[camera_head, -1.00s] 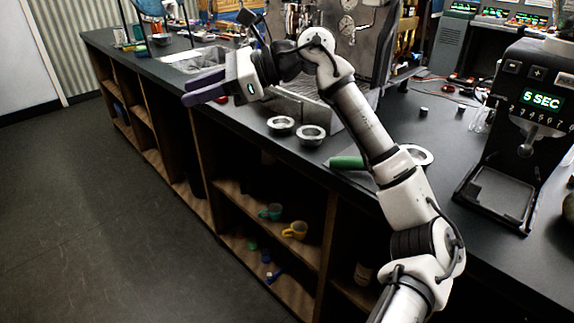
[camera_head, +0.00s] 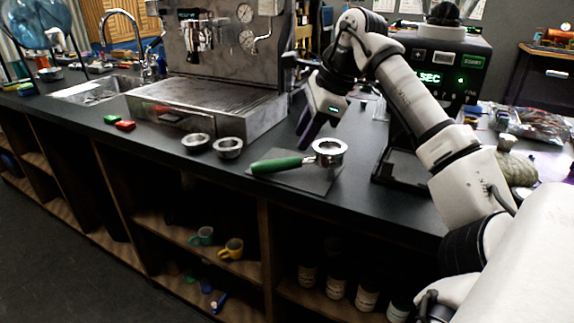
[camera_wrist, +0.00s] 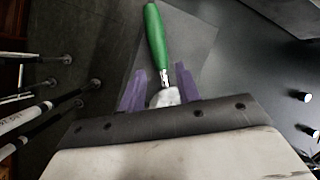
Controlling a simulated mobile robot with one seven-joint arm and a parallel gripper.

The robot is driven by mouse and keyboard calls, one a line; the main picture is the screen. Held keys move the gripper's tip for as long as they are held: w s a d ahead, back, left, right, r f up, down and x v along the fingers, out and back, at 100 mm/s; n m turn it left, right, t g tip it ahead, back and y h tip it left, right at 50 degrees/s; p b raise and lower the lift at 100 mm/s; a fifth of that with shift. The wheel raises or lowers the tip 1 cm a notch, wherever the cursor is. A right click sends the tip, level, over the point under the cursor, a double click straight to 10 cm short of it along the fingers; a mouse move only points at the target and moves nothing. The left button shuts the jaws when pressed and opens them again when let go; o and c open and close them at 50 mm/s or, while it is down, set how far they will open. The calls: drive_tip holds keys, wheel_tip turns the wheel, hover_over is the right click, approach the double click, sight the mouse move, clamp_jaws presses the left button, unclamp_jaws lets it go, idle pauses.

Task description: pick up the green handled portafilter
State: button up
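The portafilter lies on a dark square mat (camera_head: 318,183) near the counter's front edge. Its green handle (camera_head: 275,165) points left and its round metal head (camera_head: 330,152) is at the right. My gripper (camera_head: 308,132) is above and just behind it, purple fingers pointing down. In the wrist view the green handle (camera_wrist: 155,35) extends away beyond the fingers. The metal neck lies between the two spread fingers of my gripper (camera_wrist: 160,85) in that picture, with gaps on both sides. The gripper body hides most of the head there. The gripper looks empty.
Two metal filter baskets (camera_head: 228,147) stand left of the handle. The espresso machine (camera_head: 215,60) is behind them, with green and red blocks (camera_head: 125,125) at its left. A black grinder (camera_head: 440,75) stands to the right, behind my arm. Open shelves lie below the counter.

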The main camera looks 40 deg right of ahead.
sight(288, 158)
drive_tip(key=x, duration=0.8)
drive_tip(key=shift+a+f, duration=0.1)
drive_tip(key=shift+a, duration=0.15)
clamp_jaws()
